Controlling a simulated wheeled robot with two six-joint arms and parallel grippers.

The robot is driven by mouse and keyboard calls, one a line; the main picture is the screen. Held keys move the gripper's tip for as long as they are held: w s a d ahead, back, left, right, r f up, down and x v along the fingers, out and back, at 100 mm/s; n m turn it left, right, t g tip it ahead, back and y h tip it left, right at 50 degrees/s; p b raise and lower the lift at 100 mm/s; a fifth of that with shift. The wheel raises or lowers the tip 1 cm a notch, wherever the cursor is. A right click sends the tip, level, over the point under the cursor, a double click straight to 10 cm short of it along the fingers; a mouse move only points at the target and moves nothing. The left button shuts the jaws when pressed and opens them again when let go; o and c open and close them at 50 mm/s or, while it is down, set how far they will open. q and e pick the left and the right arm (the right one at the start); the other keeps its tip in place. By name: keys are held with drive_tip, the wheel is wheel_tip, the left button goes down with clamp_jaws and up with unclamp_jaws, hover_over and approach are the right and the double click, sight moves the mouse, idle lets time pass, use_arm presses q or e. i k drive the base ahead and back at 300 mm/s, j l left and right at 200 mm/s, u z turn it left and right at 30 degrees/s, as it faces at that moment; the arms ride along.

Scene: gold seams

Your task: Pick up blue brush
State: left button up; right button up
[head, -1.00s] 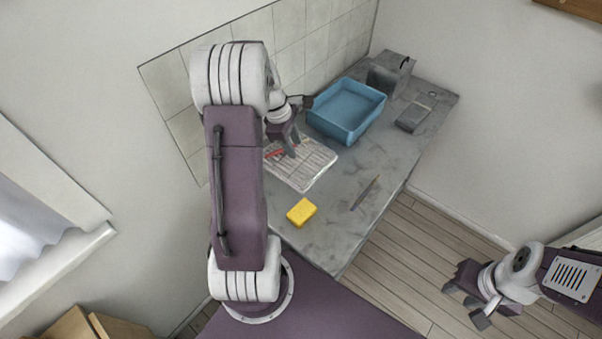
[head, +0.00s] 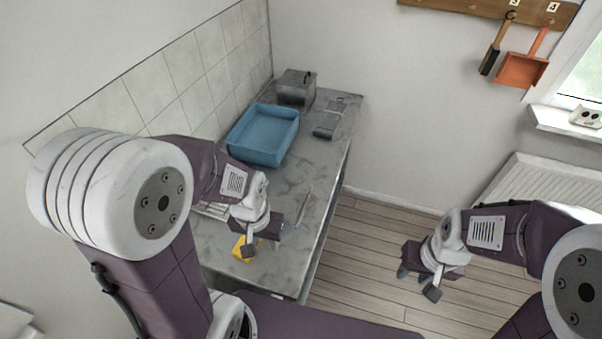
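A slim brush-like thing (head: 303,204) lies on the grey counter in the head view, right of my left gripper. It is too small to make out its color surely; I see no plainly blue brush. My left gripper (head: 261,240) hangs over the counter with its fingers apart, partly in front of a yellow sponge (head: 239,252). Nothing shows held in it. My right gripper (head: 418,283) is open and empty over the floor, right of the counter.
A blue basin (head: 264,136) stands at the counter's back left, with a grey box (head: 296,88) and a dark flat object (head: 327,124) beyond. My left arm mostly hides a white rack. A hand brush (head: 496,46) and orange dustpan (head: 522,70) hang on the wall.

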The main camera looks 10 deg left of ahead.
sight(300, 213)
drive_tip(key=i+l+u, duration=0.1)
drive_tip(key=l, duration=0.15)
drive_tip(key=i+l+u, duration=0.15)
drive_tip(key=l, duration=0.15)
drive_tip(key=l+u, duration=0.1)
drive_tip(key=l, duration=0.2)
drive_tip(key=i+l+u, duration=0.25)
drive_tip(key=i+l, duration=0.05)
drive_tip(key=i, duration=0.05)
